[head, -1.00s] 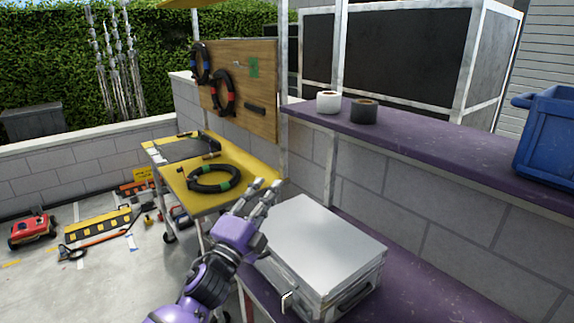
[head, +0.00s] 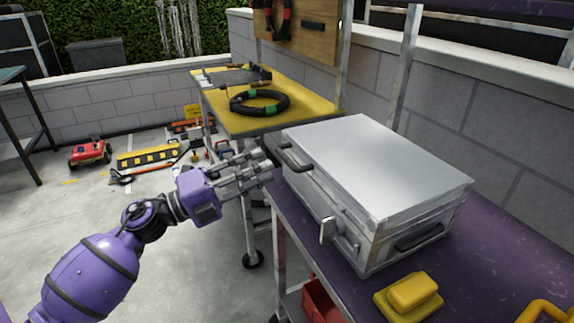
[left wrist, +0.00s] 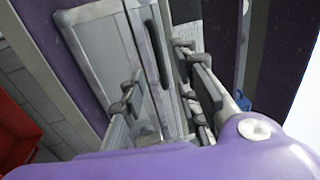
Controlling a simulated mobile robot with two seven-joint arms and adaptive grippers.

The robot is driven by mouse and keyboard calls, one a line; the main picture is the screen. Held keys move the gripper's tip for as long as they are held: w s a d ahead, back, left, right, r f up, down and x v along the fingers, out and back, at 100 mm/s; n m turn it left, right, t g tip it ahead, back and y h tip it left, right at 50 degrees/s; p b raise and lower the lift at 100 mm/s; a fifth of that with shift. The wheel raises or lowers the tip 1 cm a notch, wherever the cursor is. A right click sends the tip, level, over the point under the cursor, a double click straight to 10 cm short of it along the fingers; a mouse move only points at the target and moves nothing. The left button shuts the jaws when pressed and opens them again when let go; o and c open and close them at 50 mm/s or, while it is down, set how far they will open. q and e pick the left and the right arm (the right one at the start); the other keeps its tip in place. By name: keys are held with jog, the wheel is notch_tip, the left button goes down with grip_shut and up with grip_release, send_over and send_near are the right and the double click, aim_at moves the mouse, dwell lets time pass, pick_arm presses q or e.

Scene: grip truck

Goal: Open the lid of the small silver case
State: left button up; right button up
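The small silver case (head: 385,165) lies on the purple shelf with its lid shut. A dark handle (head: 292,157) is on its front face near the far corner, and a metal latch (head: 328,229) sticks out near the close corner. Another dark handle is on its right side (head: 418,238). My left gripper (head: 268,166) is open and empty, just left of the front handle. In the left wrist view the case's front (left wrist: 98,60) fills the upper left, and a dark bar lies between the spread fingers (left wrist: 158,75). I cannot tell whether they touch it. My right gripper is out of view.
The purple shelf (head: 500,240) holds a yellow block-like item (head: 410,297) in front of the case. A yellow cart (head: 300,95) with a coiled black hose (head: 260,102) stands behind my left gripper. A red bin (head: 322,300) sits below.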

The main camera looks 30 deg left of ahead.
aim_at(286, 156)
pick_arm(q)
jog(key=x, duration=0.6)
jog(key=shift+w+d+p, duration=0.2)
jog(key=shift+w+p, duration=0.05)
jog(key=shift+p, duration=0.05)
grip_shut()
